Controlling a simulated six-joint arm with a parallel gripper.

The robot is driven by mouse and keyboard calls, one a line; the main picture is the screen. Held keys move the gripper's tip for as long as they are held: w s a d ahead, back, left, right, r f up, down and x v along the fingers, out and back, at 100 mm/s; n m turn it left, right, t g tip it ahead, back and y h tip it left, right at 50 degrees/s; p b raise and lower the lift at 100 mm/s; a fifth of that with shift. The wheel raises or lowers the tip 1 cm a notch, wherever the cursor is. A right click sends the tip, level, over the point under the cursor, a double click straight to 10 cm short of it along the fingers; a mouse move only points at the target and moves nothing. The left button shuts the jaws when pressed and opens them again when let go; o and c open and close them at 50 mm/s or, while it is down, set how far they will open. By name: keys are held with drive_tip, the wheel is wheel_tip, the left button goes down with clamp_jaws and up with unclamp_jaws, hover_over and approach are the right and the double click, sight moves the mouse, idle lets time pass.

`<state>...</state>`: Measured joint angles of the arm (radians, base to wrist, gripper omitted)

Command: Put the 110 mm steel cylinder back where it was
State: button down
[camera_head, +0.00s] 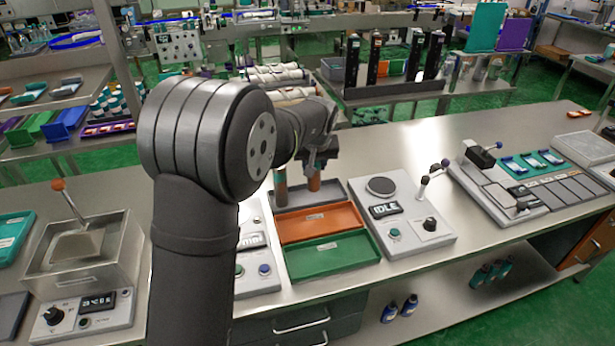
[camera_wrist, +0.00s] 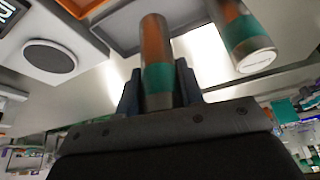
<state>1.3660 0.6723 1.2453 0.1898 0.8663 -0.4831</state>
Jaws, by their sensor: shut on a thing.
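My gripper (camera_head: 320,160) is low over the back edge of the tray unit, shut on a cylinder (camera_head: 313,182). In the wrist view the cylinder (camera_wrist: 156,62) stands between the two dark fingers of my gripper (camera_wrist: 158,92). It looks orange with a teal band near my gripper. A second, similar cylinder (camera_head: 281,188) stands close beside it, to the left in the head view. In the wrist view this second cylinder (camera_wrist: 240,32) shows a teal band and a pale end with small print, too small to read. I cannot tell whether the held cylinder's base touches a surface.
An orange tray (camera_head: 320,222) and a green tray (camera_head: 335,252) lie in front of the cylinders. Right is a device with a round pad (camera_head: 381,186), an IDLE display and a lever (camera_head: 432,175). Another device (camera_head: 260,262) stands left. Clear bench (camera_head: 420,140) lies behind.

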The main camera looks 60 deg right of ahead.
drive_tip(key=shift+w+d+f, duration=0.1)
drive_tip(key=shift+w+f, duration=0.3)
drive_tip(key=shift+f, duration=0.5)
drive_tip(key=shift+w+d+f, duration=0.1)
drive_tip(key=shift+w+f, duration=0.3)
drive_tip(key=shift+f, duration=0.5)
drive_tip(key=shift+w+d+f, duration=0.1)
drive_tip(key=shift+w+f, duration=0.3)
drive_tip(key=shift+f, duration=0.5)
drive_tip(key=shift+f, duration=0.1)
drive_tip(key=c, duration=1)
unclamp_jaws()
drive_tip(key=shift+o, duration=0.2)
drive_tip(key=v, duration=1.2)
